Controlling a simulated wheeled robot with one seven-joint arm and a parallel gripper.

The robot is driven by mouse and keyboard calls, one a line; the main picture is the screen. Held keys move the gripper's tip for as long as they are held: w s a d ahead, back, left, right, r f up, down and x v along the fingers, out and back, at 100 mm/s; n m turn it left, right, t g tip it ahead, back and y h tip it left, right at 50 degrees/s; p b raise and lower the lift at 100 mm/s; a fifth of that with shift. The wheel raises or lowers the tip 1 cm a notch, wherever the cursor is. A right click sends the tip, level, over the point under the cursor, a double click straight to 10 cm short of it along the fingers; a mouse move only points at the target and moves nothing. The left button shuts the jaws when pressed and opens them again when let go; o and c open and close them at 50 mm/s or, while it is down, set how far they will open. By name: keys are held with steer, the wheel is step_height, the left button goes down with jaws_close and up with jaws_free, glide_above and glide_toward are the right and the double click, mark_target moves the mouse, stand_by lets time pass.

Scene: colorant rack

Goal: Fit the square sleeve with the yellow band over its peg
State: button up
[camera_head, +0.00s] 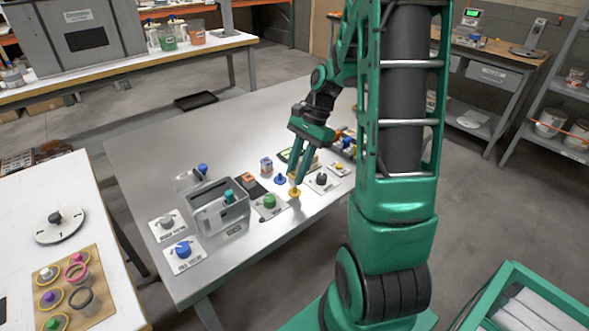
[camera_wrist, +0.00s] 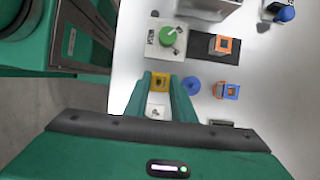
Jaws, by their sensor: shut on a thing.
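My gripper (camera_head: 295,179) points down at the steel table, with its fingertips just above a small yellow piece (camera_head: 294,192) near the front edge. In the wrist view my gripper (camera_wrist: 161,78) has a square yellow sleeve (camera_wrist: 159,83) between its fingertips, and it is shut on it. The yellow piece below looks like the peg's foot. Whether the sleeve is around the peg or only above it, I cannot tell. A blue round peg (camera_wrist: 190,86) stands close by, and it also shows in the head view (camera_head: 280,179).
A green knob panel (camera_wrist: 166,38) is close to the gripper. An orange square sleeve (camera_wrist: 223,45) is on a dark mat, and an orange and blue one (camera_wrist: 231,91) stands nearby. A grey caddy (camera_head: 219,209) and a black knob panel (camera_head: 321,181) flank the spot.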

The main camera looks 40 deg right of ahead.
steer(key=shift+f, duration=1.65)
steer(key=o, duration=1.1)
steer(key=shift+r, duration=0.1)
steer(key=v, duration=1)
steer(key=shift+r, duration=0.25)
steer(key=shift+d, duration=0.1)
